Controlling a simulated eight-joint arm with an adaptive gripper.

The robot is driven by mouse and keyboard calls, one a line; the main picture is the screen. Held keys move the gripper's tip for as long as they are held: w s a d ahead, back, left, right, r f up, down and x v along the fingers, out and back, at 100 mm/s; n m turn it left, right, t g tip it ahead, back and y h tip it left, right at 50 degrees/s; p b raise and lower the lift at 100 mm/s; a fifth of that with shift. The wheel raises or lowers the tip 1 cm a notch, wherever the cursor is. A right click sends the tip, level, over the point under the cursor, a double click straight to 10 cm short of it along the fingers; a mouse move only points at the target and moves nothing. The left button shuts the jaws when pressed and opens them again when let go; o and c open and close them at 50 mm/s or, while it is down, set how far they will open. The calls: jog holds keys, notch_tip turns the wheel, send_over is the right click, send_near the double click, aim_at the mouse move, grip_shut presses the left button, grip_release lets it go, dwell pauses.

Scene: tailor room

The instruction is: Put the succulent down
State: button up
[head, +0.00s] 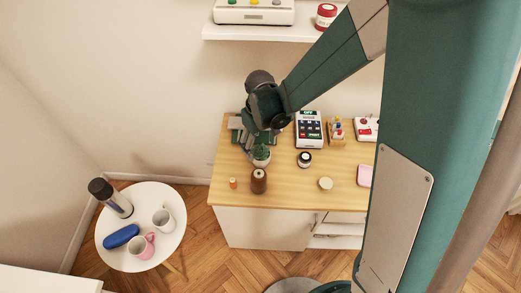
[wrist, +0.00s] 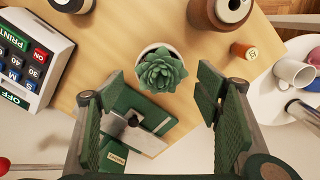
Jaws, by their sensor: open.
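The succulent (wrist: 160,72), a green rosette in a white pot, stands upright on the wooden cabinet top (head: 290,185). In the head view the succulent (head: 261,156) is partly covered by my gripper (head: 262,142) just above it. In the wrist view my gripper (wrist: 163,100) is open, with green pads spread to the left and right. The succulent is between and a little beyond the fingertips, with a clear gap on both sides. Nothing is in the jaws.
A label printer (head: 309,130) stands to the right. Green items (wrist: 135,120) lie behind the pot. A white round table (head: 115,250) holds mugs.

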jog(key=shift+r, duration=3.15)
jog(key=shift+s+d+r, duration=0.1)
jog(key=shift+d+r, duration=0.3)
jog(key=shift+r, duration=0.1)
jog(key=s+d+r+m+t, duration=0.3)
jog(key=s+d+r, duration=0.5)
jog(key=d+r, duration=0.2)
jog(key=s+d+r+m+t, duration=0.4)
jog(key=s+d+r, duration=0.5)
jog(key=d, duration=0.5)
jog(key=shift+d+r+m, duration=0.3)
jog(key=shift+d+r, duration=0.1)
